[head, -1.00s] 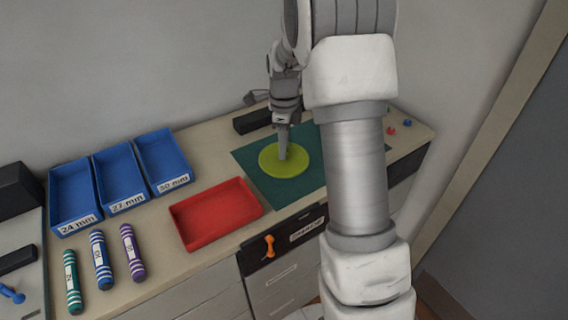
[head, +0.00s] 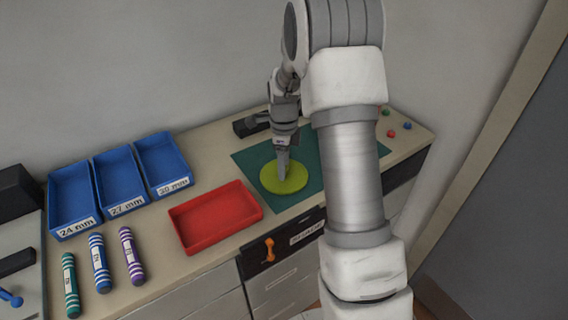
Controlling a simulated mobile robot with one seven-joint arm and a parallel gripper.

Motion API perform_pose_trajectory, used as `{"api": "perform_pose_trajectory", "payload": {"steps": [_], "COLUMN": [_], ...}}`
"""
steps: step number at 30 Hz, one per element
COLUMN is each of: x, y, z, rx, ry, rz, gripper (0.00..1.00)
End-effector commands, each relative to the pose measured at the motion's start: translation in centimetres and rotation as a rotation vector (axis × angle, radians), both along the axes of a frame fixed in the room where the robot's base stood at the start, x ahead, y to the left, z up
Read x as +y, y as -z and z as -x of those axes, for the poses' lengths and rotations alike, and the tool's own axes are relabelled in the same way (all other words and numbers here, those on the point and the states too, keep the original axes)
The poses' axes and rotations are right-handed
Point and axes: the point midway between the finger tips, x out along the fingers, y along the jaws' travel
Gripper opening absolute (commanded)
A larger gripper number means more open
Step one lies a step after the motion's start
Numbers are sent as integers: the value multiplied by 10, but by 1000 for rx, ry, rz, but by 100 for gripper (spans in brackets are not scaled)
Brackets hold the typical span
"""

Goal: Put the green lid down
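The green lid (head: 291,187) is a flat yellow-green disc over the dark green mat (head: 250,160) in the head view. It looks level and is on the mat or very close above it; I cannot tell if it touches. My gripper (head: 281,174) points down at the middle of the lid. Its fingers look close together and seem to hold the lid at its centre. The grip point itself is too small to see clearly.
A red tray (head: 215,220) stands left of the mat. Three blue bins (head: 120,180) stand further left, with three striped tubes (head: 100,262) in front. Small coloured pieces (head: 393,134) lie right of the mat. An orange handle (head: 269,249) is on the drawer front.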

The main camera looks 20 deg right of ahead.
Motion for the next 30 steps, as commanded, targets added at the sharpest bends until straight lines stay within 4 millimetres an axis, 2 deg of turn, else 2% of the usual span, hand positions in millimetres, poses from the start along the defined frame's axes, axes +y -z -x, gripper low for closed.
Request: {"api": "perform_pose_trajectory", "payload": {"steps": [8, 12, 16, 24, 30], "x": [0, 0, 0, 0, 0], "y": [-1, -9, -31, -90, -117], "z": [0, -1, -1, -1, -1], "rx": [0, -2, -4, -5, -2], "ry": [0, 0, 0, 0, 0], "rz": [0, 1, 1, 2, 0], "gripper": [63, 63, 63, 63, 63]}}
